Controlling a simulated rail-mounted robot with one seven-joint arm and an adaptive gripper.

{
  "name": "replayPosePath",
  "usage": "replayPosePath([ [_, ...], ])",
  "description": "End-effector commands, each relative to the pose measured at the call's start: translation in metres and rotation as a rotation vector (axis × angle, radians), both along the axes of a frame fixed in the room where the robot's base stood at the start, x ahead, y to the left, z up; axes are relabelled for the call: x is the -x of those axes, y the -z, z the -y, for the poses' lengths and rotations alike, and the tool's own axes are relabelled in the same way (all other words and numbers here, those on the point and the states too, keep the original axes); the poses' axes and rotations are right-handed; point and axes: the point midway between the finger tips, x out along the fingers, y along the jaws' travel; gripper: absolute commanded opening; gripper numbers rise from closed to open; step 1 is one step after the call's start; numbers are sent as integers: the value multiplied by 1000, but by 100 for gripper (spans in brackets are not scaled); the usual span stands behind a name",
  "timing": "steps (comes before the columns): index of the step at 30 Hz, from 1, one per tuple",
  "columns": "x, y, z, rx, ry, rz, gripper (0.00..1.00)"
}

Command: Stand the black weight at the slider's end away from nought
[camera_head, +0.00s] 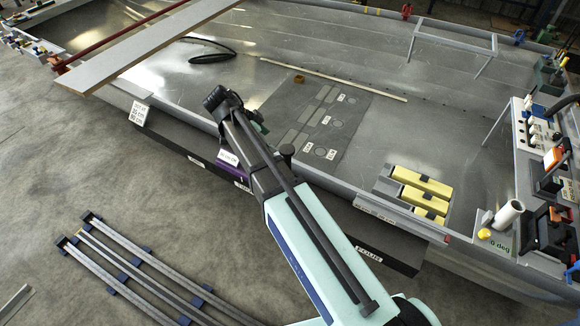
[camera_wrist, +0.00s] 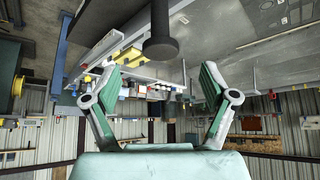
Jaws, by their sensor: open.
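In the wrist view my gripper (camera_wrist: 162,80) is open, its two green-tipped fingers wide apart with nothing between them. A black round-headed piece on a stem (camera_wrist: 160,46), which looks like the black weight, shows ahead of the fingertips, near the middle and apart from them. In the head view a dark knob (camera_head: 287,150), likely the same piece, stands just right of my arm near the hull's front edge. My gripper in the head view (camera_head: 262,126) is mostly hidden behind my arm. A purple piece with a white label (camera_head: 228,158) is partly covered by my arm. I cannot make out the slider or its nought mark.
A grey marked panel (camera_head: 345,128) lies on the hull floor. Yellow blocks (camera_head: 423,180) sit in a holder at the front right. A white cylinder (camera_head: 508,214) and tools crowd the right edge. A long plank (camera_head: 150,45) spans the upper left. The hull's middle is mostly clear.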

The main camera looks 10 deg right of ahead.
Motion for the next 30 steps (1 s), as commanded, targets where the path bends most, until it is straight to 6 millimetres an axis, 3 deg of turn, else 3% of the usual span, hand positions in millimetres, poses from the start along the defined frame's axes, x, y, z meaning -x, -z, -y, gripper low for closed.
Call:
replayPosePath([
  [5,5,11,2,-5,-22,-29,84],
  [8,17,39,10,-21,-74,-94,84],
  [11,38,82,20,-49,-160,-197,84],
  [17,101,181,44,-153,-381,-441,84],
  [21,154,242,57,-249,-536,-591,84],
  [30,286,340,74,-498,-859,-834,84],
])
